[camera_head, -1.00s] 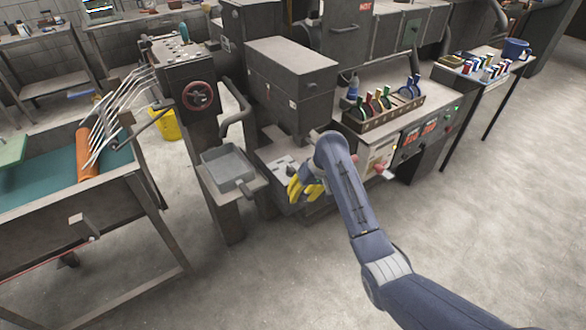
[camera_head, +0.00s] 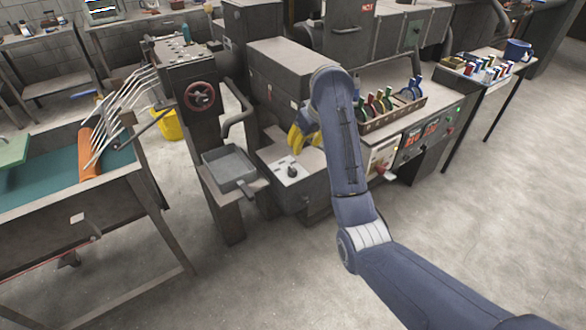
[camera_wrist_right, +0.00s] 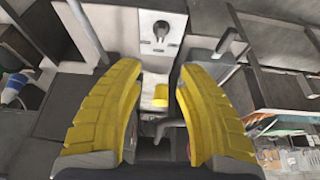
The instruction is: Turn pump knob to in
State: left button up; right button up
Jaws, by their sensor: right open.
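The pump knob (camera_head: 292,171) is a small dark knob on a pale plate (camera_head: 284,178) on top of the low grey housing, left of my right arm in the head view. In the right wrist view the knob (camera_wrist_right: 161,29) shows at the top centre on its plate, beyond the fingertips. My right gripper (camera_head: 298,138) has yellow fingers and is above and behind the knob, apart from it. In the right wrist view its fingers (camera_wrist_right: 161,75) are spread wide with nothing held between them. My left gripper is not in view.
A grey tray (camera_head: 229,168) stands left of the knob housing, near a red handwheel (camera_head: 199,96). A large grey box (camera_head: 285,67) rises behind the gripper. A rack of coloured pieces (camera_head: 395,112) is to the right. Open floor lies in front.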

aim_at(293, 168)
jog(key=x, duration=1.6)
jog(key=shift+s+d+f, duration=0.1)
jog(key=shift+s+d, duration=0.05)
jog(key=shift+s, duration=0.15)
grip_shut()
